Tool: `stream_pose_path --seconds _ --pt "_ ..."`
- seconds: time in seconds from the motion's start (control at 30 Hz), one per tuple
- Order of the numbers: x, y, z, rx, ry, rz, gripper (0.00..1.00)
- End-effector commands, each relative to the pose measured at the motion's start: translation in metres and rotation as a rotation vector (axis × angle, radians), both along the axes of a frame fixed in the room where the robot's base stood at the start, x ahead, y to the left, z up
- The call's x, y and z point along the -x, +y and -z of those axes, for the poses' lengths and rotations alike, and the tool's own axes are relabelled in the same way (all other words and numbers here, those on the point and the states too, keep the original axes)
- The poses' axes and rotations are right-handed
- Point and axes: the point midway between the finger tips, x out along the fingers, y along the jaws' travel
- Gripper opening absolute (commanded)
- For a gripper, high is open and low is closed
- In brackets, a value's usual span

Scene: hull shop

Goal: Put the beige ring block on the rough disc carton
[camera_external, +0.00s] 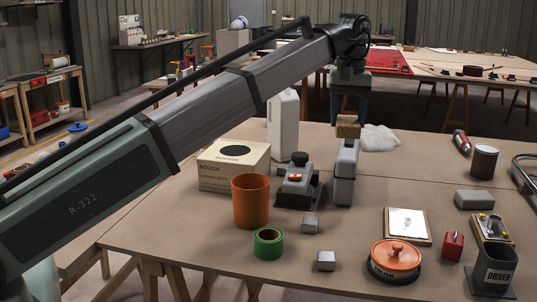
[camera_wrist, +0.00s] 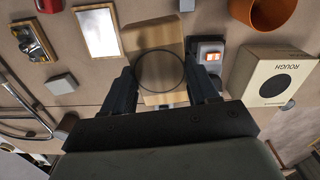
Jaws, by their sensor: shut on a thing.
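The rough disc carton (camera_external: 225,174) is a pale box with a black disc on it, standing upright on the table left of centre. It also shows on the right of the wrist view (camera_wrist: 262,88). My gripper (camera_external: 348,116) is shut on the beige ring block (camera_external: 348,130) and holds it above the table, to the right of the carton. In the wrist view the block (camera_wrist: 160,42) sits between the two fingers of my gripper (camera_wrist: 164,84), with a dark ring outline on its face. Part of the block is hidden behind a grey upright object in the external view.
A grey upright object (camera_external: 345,178), a grey device with an orange switch (camera_external: 296,184) and a white bottle (camera_external: 283,125) stand near the carton. An orange cup (camera_external: 250,202) and a green tape roll (camera_external: 268,242) are in front of it. The table's left front is clear.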

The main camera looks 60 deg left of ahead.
Motion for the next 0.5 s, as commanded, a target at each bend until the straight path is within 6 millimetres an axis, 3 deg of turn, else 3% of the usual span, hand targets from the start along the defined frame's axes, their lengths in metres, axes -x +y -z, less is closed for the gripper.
stream_pose_path --seconds 0.5 --pt "0.029 0.178 0.000 -0.001 -0.001 0.049 0.26"
